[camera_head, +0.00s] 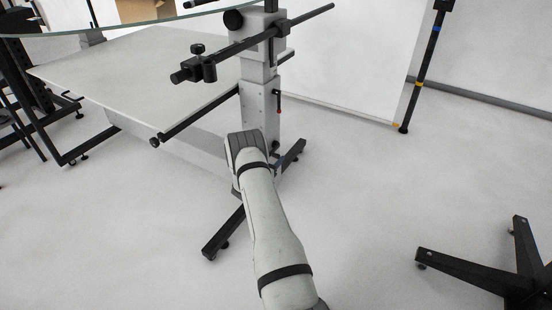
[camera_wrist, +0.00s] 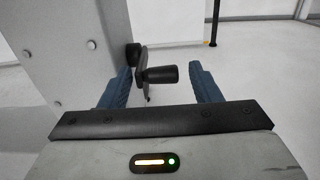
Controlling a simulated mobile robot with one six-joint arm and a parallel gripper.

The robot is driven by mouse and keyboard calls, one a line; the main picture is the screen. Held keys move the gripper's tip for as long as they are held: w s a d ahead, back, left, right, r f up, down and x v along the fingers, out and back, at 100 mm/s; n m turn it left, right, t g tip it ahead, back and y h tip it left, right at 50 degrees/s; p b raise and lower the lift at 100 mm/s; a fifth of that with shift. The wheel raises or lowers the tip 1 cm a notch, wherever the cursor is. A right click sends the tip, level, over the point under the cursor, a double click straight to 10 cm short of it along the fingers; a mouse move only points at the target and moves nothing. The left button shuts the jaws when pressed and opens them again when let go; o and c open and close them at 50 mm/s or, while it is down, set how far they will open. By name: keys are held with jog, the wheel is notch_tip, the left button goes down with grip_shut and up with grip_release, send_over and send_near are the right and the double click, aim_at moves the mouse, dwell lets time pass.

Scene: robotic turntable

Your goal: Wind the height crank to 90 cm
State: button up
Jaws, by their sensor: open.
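The height crank shows in the wrist view, with a dark hub at the column, a short crank arm (camera_wrist: 142,66) and a black handle (camera_wrist: 161,74) pointing right. My gripper (camera_wrist: 160,68) is open, with one blue finger on each side of the handle and visible gaps to both. I cannot tell how deep the handle sits between the fingers. The crank is on the light grey column (camera_wrist: 70,45), which also stands in the middle of the head view (camera_head: 258,105). There, my arm hides my gripper and the crank. No height reading is legible.
Black rods and a clamp (camera_head: 205,70) cross near the column top. A white table (camera_head: 120,75) stands left. A black-footed stand (camera_head: 490,278) is at lower right. The floor between is clear.

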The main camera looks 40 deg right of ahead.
jog(key=shift+x, duration=1.25)
jog(key=shift+s+d+f, duration=0.1)
jog(key=shift+s+f, duration=0.05)
jog(key=shift+s, duration=0.05)
jog(key=c, duration=1.2)
